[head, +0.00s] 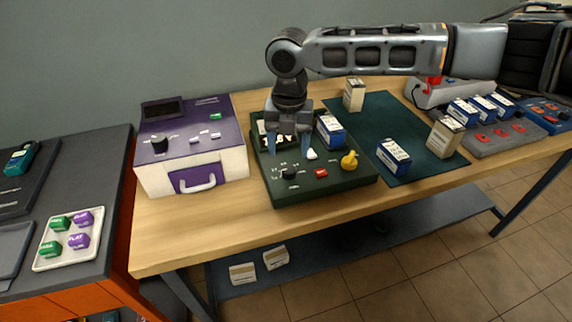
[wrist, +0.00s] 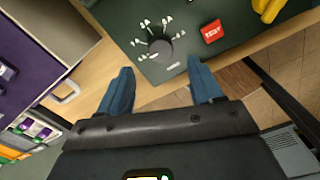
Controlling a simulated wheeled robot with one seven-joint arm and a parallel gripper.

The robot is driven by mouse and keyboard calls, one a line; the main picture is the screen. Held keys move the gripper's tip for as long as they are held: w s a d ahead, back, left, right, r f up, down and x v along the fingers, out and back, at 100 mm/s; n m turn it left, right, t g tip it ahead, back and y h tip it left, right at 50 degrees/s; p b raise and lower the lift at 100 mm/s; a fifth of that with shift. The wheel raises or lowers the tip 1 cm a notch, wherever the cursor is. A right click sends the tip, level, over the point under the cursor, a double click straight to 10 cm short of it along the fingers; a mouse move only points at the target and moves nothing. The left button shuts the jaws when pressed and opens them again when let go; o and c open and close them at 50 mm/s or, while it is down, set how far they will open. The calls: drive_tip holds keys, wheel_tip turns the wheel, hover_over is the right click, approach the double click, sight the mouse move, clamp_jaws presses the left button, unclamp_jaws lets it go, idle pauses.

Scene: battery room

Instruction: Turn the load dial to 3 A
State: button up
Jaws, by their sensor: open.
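The load dial, a round black knob (head: 289,173), is on the front left of the dark green tester (head: 335,195). In the wrist view the dial (wrist: 160,50) has small white marks in an arc around it, too small to read; I cannot tell its setting. My gripper (head: 287,143) points down over the tester, behind the dial in the head view. In the wrist view its two blue fingers (wrist: 164,74) are spread and empty, with the dial ahead between them, apart from both.
A red TEST button (wrist: 212,32) and a yellow part (head: 349,160) are right of the dial. A blue battery (head: 330,132) stands on the tester. A purple and white box (head: 230,165) with its own black knob is at left. The table's front strip is clear.

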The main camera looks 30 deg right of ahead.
sight(289, 169)
drive_tip(key=shift+f+p, duration=0.35)
drive_tip(key=shift+f, duration=2.8)
drive_tip(key=c, duration=1.1)
drive_tip(key=shift+o, duration=0.2)
